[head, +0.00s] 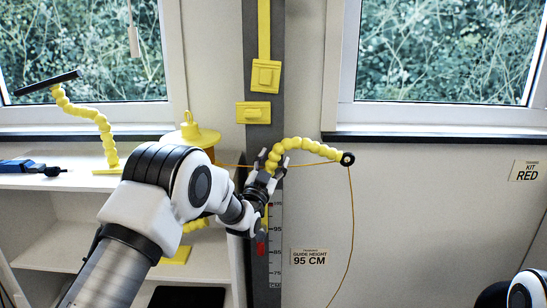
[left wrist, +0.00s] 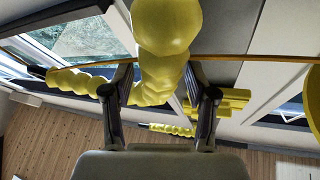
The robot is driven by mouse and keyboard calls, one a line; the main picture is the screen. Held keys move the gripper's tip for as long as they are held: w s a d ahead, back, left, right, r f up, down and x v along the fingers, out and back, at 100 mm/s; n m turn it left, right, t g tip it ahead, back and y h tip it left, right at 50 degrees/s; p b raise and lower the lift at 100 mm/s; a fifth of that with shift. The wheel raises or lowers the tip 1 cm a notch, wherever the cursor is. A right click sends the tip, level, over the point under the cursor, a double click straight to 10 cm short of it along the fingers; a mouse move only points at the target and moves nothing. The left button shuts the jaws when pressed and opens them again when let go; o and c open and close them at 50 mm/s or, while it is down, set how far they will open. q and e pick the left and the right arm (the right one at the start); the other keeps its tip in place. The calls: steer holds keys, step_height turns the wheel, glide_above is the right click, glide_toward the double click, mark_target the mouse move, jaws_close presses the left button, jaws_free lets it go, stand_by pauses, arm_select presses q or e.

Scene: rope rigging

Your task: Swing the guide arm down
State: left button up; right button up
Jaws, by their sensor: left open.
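The guide arm (head: 310,145) is a yellow beaded arm, arching from the grey post (head: 264,60) to the right and ending in a black round tip (head: 347,158). An orange rope (head: 351,215) runs level to that tip and hangs down from it. My left gripper (head: 269,163) is open at the guide arm's post end. In the left wrist view, yellow beads (left wrist: 160,75) lie between its spread fingers; I cannot tell whether they touch. The arm's mount is hidden behind my gripper. My right gripper is out of view.
A height scale (head: 275,235) with a red marker (head: 261,248) is on the post's lower part. A sign (head: 309,257) reads guide height 95 cm. White shelves (head: 60,182) at left hold a yellow lamp-like arm (head: 90,117), a yellow-topped container (head: 190,133) and a blue tool (head: 28,167).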

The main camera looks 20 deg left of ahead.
arm_select(q)
steer(key=shift+w+a+f, duration=0.1)
steer(key=shift+w+a, duration=0.1)
steer(key=shift+a, duration=0.05)
steer(key=shift+d, duration=0.25)
steer(key=c, duration=0.6)
jaws_close()
steer(key=shift+d, duration=0.15)
steer(key=w+d+f+m+g+b, duration=0.1)
steer(key=d+f+m+g+b, duration=0.2)
steer(key=m, duration=0.4)
steer(key=d+f+m+g+h+b, duration=0.1)
steer(key=d+f+m+g+b, duration=0.2)
steer(key=f+m, duration=0.3)
steer(key=shift+w+d+m+b, duration=0.25)
steer(key=shift+w+m+b, duration=0.15)
steer(key=shift+m+b, duration=0.2)
steer(key=shift+f, duration=0.15)
